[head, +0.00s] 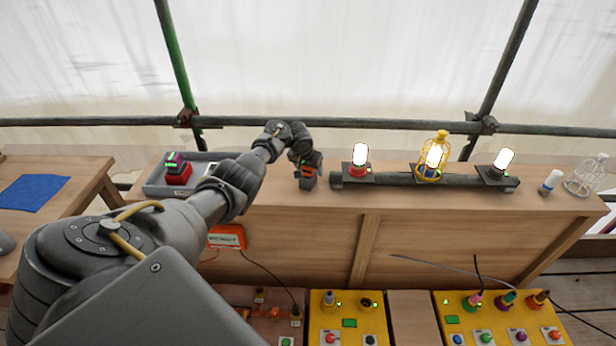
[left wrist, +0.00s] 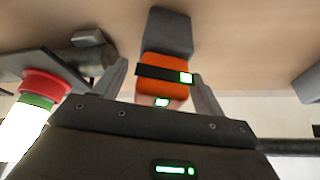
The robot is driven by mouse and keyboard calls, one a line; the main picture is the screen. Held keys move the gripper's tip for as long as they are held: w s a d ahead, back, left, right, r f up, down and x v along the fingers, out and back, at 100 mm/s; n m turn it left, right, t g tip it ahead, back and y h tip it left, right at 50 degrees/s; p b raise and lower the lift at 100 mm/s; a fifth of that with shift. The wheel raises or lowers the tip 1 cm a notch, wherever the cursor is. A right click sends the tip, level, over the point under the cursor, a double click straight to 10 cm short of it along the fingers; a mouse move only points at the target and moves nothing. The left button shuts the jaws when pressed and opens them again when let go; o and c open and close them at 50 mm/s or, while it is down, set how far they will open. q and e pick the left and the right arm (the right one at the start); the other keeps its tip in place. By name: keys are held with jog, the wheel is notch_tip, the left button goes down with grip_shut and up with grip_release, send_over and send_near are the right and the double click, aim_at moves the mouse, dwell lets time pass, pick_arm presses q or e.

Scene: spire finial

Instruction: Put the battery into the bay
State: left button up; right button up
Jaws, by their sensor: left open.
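An orange block with a black band and a small green light, which looks like the battery (left wrist: 163,90), lies between the spread fingers of my left gripper (left wrist: 160,92) in the left wrist view. A dark grey block (left wrist: 170,32) adjoins its far end; I cannot tell if it is the bay. In the head view my left gripper (head: 305,158) is over the bench top, with orange showing just below it. The fingers are open, one on each side of the orange block. I cannot tell if they touch it. My right gripper is not in view.
A grey tray (head: 152,188) with a red and black block (head: 177,170) stands left on the bench. Right of my gripper, a dark rail (head: 397,180) carries three lit lamps, the nearest red-based (head: 360,168). A wire cage (head: 587,176) stands far right. Yellow control boxes (head: 320,308) are in front.

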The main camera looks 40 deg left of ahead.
pick_arm(q)
jog(key=c, duration=1.3)
jog(key=shift+r, duration=0.45)
notch_tip(320, 180, up, 2)
jog(key=shift+w+r, duration=0.1)
jog(key=shift+r, duration=0.15)
jog(key=shift+s+d+r+p, duration=1.3)
jog(key=shift+s+r+p, duration=0.35)
jog(key=shift+s, duration=0.3)
jog(key=shift+s+d+r+p, duration=1.35)
jog(key=shift+s+r+p, duration=0.25)
jog(key=shift+s, duration=0.35)
jog(key=shift+s+d+r+p, duration=1.3)
jog(key=shift+s+r+p, duration=0.35)
jog(key=shift+s, duration=0.3)
